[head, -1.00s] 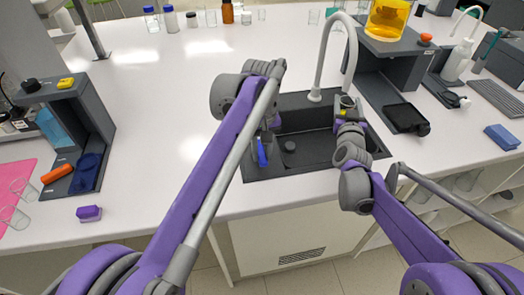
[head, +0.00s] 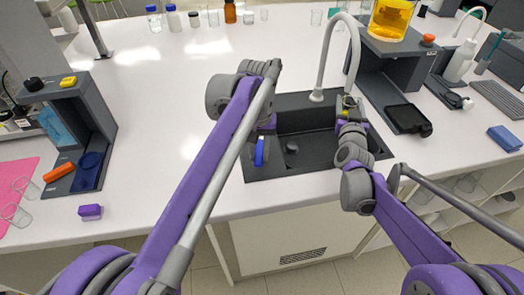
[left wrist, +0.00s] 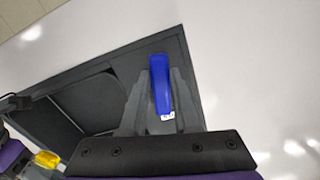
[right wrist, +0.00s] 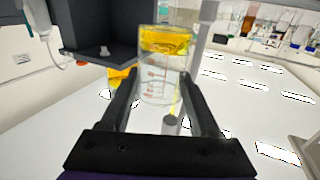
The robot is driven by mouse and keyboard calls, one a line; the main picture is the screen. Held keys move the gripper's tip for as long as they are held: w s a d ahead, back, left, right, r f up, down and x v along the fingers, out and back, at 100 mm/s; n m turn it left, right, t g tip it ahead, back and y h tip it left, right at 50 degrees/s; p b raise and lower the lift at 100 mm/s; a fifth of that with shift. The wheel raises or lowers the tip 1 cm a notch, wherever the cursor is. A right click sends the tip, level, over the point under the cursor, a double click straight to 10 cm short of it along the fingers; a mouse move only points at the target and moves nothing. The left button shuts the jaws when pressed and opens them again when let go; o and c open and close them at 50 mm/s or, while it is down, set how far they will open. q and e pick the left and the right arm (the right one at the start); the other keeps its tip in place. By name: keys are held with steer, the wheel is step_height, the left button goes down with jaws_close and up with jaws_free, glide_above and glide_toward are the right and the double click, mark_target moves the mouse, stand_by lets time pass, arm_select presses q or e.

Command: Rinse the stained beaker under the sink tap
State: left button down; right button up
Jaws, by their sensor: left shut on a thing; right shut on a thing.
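The clear beaker (right wrist: 160,88) with red graduation marks is between the fingers of my right gripper (right wrist: 163,100), which is shut on it. Yellow shows in its upper part; I cannot tell stain from background seen through the glass. In the head view my right gripper (head: 348,106) is over the back right of the dark sink (head: 310,160), right of the tap (head: 317,92). No water stream is discernible. My left gripper (left wrist: 163,95) is shut on a blue object (left wrist: 160,82); it also shows in the head view (head: 260,150) at the sink's left side.
A dark stand (head: 375,62) bearing a large yellow-filled vessel (head: 391,16) is right of the tap. A black device (head: 409,119) lies right of the sink. Another stand (head: 100,115) and a purple block (head: 90,211) are at the left. The counter between is clear.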

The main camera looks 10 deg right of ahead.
mark_target(258, 156)
arm_select(q)
steer(key=c, duration=0.6)
jaws_free()
steer(key=shift+c, duration=0.2)
step_height(258, 156, up, 12)
stand_by(0.4)
